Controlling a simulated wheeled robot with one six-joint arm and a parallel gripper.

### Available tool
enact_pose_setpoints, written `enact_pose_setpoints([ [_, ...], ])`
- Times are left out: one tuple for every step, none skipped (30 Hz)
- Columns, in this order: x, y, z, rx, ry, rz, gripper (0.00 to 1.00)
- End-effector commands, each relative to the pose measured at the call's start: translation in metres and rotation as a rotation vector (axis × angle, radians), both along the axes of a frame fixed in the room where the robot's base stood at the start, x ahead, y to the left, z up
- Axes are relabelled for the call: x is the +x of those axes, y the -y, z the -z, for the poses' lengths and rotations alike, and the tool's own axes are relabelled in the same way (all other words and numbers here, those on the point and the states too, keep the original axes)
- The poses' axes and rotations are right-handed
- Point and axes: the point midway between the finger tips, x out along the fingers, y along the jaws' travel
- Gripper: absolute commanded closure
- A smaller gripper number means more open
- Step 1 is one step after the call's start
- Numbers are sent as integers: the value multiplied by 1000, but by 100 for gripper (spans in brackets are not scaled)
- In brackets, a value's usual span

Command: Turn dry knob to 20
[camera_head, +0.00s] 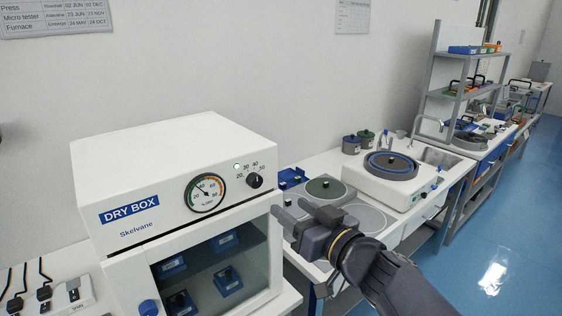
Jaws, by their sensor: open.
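The dry knob (255,181) is a small black knob on the front panel of the white dry box (160,170), at its upper right. Numbers 20, 30, 40 and 50 are printed around it, with a green light at upper left. The knob's pointer is too small to read surely. A round gauge (205,193) sits to the knob's left. My gripper (285,212) is open and empty, to the right of and below the knob in the picture, pointing left. It appears apart from the knob.
Behind my arm, a bench holds grey discs (325,188) and a polishing machine (390,180). Open blue floor (495,230) lies at right.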

Motion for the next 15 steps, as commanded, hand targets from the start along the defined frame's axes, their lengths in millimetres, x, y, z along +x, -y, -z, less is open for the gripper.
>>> enact_pose_setpoints([
  [-1,-3,-3,0,4,-18,50],
  [-1,-5,-4,0,5,-25,50],
  [0,-6,-3,0,5,-30,50],
  [2,-8,-3,0,5,-32,50],
  [4,-9,-3,1,5,-33,50],
  [7,-11,-3,1,5,-34,50],
  [10,-13,-3,1,5,-33,50],
  [14,-16,-2,1,3,-33,50],
  [19,-20,-2,0,3,-34,50],
  [23,-23,-2,1,2,-33,50],
  [28,-26,-2,1,2,-33,50],
  [34,-30,-2,0,4,-33,50],
  [39,-33,-1,1,2,-32,50],
  [43,-37,-1,0,3,-33,50],
  [49,-40,-2,1,2,-32,50],
])
